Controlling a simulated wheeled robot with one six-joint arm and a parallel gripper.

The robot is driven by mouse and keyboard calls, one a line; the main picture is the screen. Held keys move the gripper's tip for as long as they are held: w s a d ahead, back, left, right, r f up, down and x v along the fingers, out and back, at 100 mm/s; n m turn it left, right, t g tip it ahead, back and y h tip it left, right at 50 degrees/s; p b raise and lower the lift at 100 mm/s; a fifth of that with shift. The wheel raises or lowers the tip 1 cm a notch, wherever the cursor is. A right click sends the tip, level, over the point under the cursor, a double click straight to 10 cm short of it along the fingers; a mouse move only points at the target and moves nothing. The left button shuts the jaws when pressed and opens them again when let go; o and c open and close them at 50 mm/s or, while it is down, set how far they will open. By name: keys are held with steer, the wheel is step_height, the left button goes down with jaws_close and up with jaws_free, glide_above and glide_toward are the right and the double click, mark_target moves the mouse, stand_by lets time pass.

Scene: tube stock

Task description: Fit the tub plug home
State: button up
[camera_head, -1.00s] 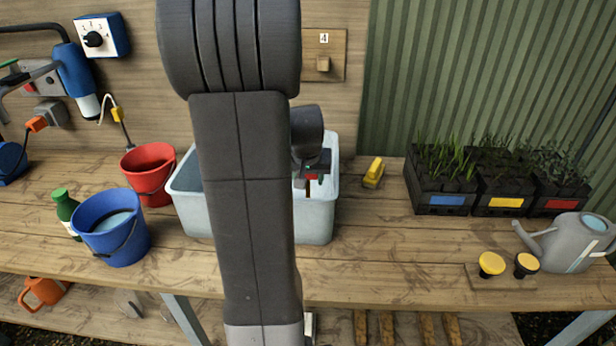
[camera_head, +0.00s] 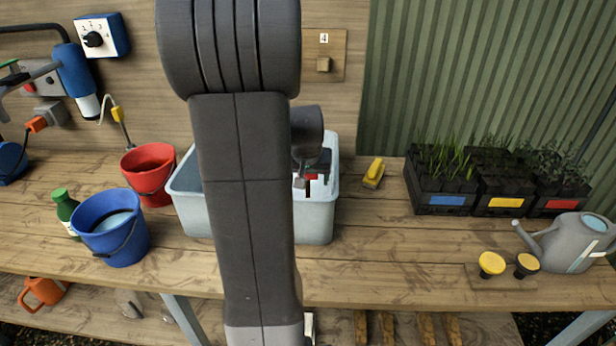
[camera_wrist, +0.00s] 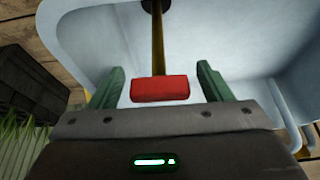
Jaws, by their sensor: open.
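The pale grey-blue tub (camera_head: 314,222) stands on the bench, partly hidden behind my arm. In the wrist view, the tub plug shows as a red block handle (camera_wrist: 159,89) on a brass-coloured rod (camera_wrist: 158,42). The rod runs to a dark round end (camera_wrist: 160,5) at the top edge; I cannot tell how it sits in the tub floor. My gripper (camera_wrist: 160,76) is open, with one green finger on each side of the red handle and gaps between. In the head view my gripper (camera_head: 312,165) is over the tub's right part, with a little red (camera_head: 312,177) showing.
A red bucket (camera_head: 150,190) and a blue bucket (camera_head: 122,245) stand left of the tub. A yellow object (camera_head: 374,173) lies just right of it. Planted black crates (camera_head: 440,200), two yellow-topped knobs (camera_head: 491,264) and a watering can (camera_head: 575,245) are farther right. The bench between is clear.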

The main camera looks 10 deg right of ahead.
steer(key=v, duration=1.4)
steer(key=shift+w+f, duration=0.1)
steer(key=shift+f, duration=0.1)
steer(key=x, duration=1.3)
steer(key=shift+w+f, duration=0.1)
steer(key=shift+f, duration=0.2)
steer(key=shift+r, duration=0.1)
